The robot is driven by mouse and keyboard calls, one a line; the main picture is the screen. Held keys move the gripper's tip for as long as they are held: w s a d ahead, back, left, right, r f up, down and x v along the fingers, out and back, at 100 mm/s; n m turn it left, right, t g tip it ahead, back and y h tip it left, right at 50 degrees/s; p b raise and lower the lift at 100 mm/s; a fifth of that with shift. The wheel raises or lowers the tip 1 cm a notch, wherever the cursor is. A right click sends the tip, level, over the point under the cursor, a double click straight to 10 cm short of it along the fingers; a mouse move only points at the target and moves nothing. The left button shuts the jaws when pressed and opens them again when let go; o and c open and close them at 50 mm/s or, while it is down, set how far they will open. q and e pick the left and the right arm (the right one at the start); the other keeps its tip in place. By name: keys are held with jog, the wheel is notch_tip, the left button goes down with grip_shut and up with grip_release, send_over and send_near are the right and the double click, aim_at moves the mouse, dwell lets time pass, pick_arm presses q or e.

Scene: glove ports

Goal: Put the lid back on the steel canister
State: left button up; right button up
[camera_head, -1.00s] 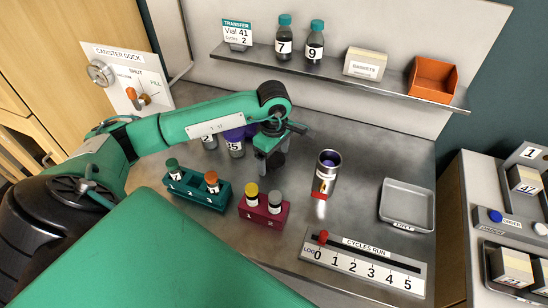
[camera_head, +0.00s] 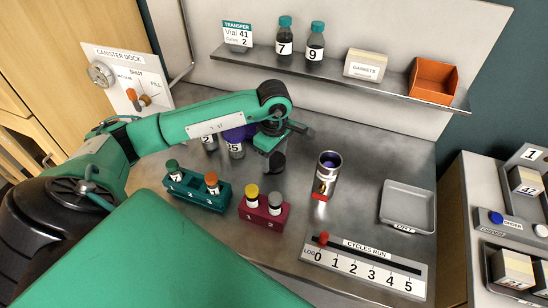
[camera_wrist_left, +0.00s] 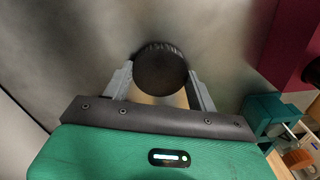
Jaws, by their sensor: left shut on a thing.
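The steel canister (camera_head: 328,174) stands upright on the steel worktop, right of centre in the head view. Its top is open, with a dark inside, and a red tab shows at its foot. My left gripper (camera_head: 273,160) is to the left of the canister and apart from it. It is shut on a round, dark lid with a ribbed edge (camera_wrist_left: 160,69), which shows between the two fingers in the left wrist view. In the head view the lid (camera_head: 277,164) is partly hidden by the gripper. My right gripper is not in view.
A teal rack (camera_head: 199,192) and a maroon rack (camera_head: 262,216) hold vials in front of the gripper. A grey tray (camera_head: 407,206) and a cycles slider (camera_head: 364,266) lie to the right. Worktop around the canister is clear.

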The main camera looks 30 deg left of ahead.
pick_arm(q)
notch_tip(320, 180, up, 11)
jog(key=b, duration=0.2)
notch_tip(320, 180, up, 6)
send_over(274, 159)
jog(key=shift+r, duration=1.2)
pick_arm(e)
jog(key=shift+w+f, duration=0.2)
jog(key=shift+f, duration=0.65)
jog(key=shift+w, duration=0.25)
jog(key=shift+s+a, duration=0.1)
